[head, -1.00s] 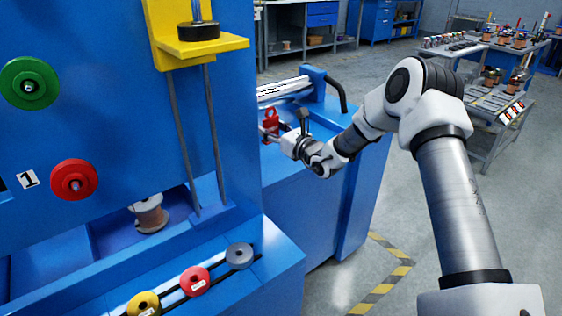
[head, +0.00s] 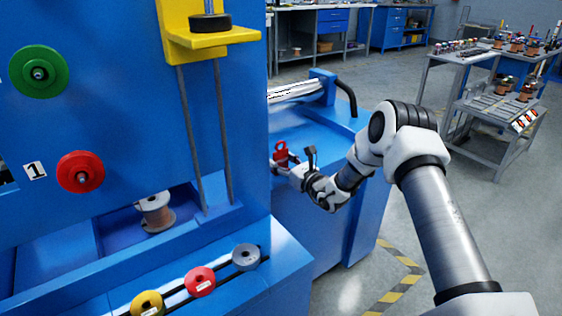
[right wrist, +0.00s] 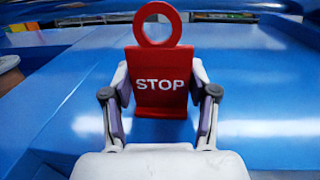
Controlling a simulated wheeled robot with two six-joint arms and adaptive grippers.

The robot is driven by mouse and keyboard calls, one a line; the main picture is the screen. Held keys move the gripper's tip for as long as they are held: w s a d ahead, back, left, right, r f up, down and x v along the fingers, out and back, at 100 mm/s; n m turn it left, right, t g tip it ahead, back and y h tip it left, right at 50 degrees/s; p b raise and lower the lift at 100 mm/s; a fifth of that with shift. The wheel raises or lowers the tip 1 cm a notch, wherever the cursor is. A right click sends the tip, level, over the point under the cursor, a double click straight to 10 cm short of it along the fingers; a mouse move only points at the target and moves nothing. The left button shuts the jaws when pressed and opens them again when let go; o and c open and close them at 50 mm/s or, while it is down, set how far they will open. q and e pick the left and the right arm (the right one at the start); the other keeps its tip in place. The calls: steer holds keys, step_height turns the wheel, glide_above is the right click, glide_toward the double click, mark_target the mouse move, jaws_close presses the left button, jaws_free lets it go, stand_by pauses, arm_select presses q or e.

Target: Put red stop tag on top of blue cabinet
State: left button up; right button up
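The red stop tag (head: 281,153), a plate with a ring on top, is upright between the fingers of my right gripper (head: 288,167). In the right wrist view the tag (right wrist: 160,83) faces me with the word STOP, and the fingers (right wrist: 160,95) press against its left and right edges. The tag is over or at the near side of the low blue cabinet (head: 325,138), right of the tall blue machine. I cannot tell whether its lower edge touches the blue top. My left gripper is out of view.
The tall blue machine (head: 110,120) stands close on the left of the tag, with a yellow bracket (head: 215,40). A white roller (head: 295,92) and a black curved handle (head: 347,95) are behind. Blue top around the tag looks clear. Grey carts (head: 490,100) stand at right.

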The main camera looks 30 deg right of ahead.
steer(key=shift+o, duration=1.1)
steer(key=shift+r, duration=0.25)
steer(key=s+d+p, duration=0.2)
steer(key=s, duration=0.9)
steer(key=shift+s+f, duration=0.4)
steer(key=shift+s+d, duration=0.1)
